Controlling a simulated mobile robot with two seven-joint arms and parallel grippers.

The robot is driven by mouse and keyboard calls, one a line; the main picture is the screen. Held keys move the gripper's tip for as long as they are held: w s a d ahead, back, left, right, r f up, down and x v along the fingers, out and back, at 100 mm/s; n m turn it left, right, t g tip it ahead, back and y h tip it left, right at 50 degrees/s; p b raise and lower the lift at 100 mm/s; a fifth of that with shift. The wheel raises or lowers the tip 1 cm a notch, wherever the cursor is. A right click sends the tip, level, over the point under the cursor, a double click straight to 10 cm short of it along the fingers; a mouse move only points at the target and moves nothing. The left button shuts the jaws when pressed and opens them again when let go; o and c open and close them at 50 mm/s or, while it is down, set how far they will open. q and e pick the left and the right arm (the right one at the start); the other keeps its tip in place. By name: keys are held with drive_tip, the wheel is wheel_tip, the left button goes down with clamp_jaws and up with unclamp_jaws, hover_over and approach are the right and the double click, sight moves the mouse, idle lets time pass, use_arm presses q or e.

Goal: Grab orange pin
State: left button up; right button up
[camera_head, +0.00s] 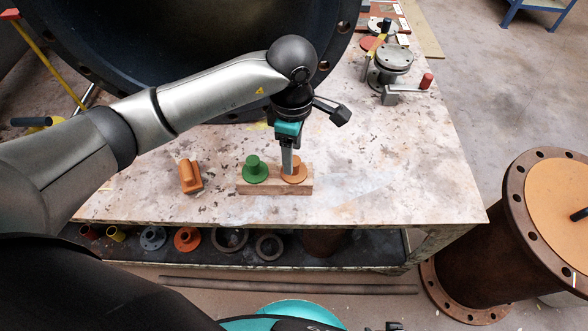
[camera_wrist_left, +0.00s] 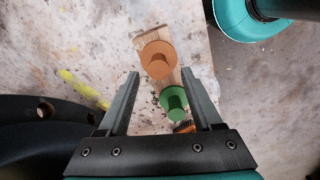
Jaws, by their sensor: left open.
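The orange pin (camera_head: 299,177), a round disc with an upright peg, sits on the right end of a wooden block (camera_head: 275,188) on the table. A green pin (camera_head: 255,171) of the same shape sits on the block's left end. My left gripper (camera_head: 288,168) points down at the orange pin and partly covers it in the head view. In the left wrist view the gripper (camera_wrist_left: 161,73) is open, with the orange pin (camera_wrist_left: 158,60) ahead between its fingertips and the green pin (camera_wrist_left: 173,101) nearer, between the fingers. I cannot tell whether a finger touches the orange pin.
An orange block-shaped piece (camera_head: 190,177) lies left of the wooden block. A large dark flanged pipe (camera_head: 190,45) stands behind. A grey flanged valve (camera_head: 392,65) is at the back right. The table right of the wooden block is clear. A rusty pipe (camera_head: 490,240) stands right of the table.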

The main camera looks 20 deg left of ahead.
sight(294, 172)
use_arm(q)
drive_tip(key=shift+f+b, duration=0.5)
drive_tip(key=shift+f, duration=1.3)
use_arm(e)
drive_tip(key=shift+w+a+r, duration=0.7)
drive_tip(key=shift+w+a, duration=0.05)
drive_tip(key=shift+w, duration=0.2)
use_arm(q)
drive_tip(key=shift+w, duration=0.1)
clamp_jaws()
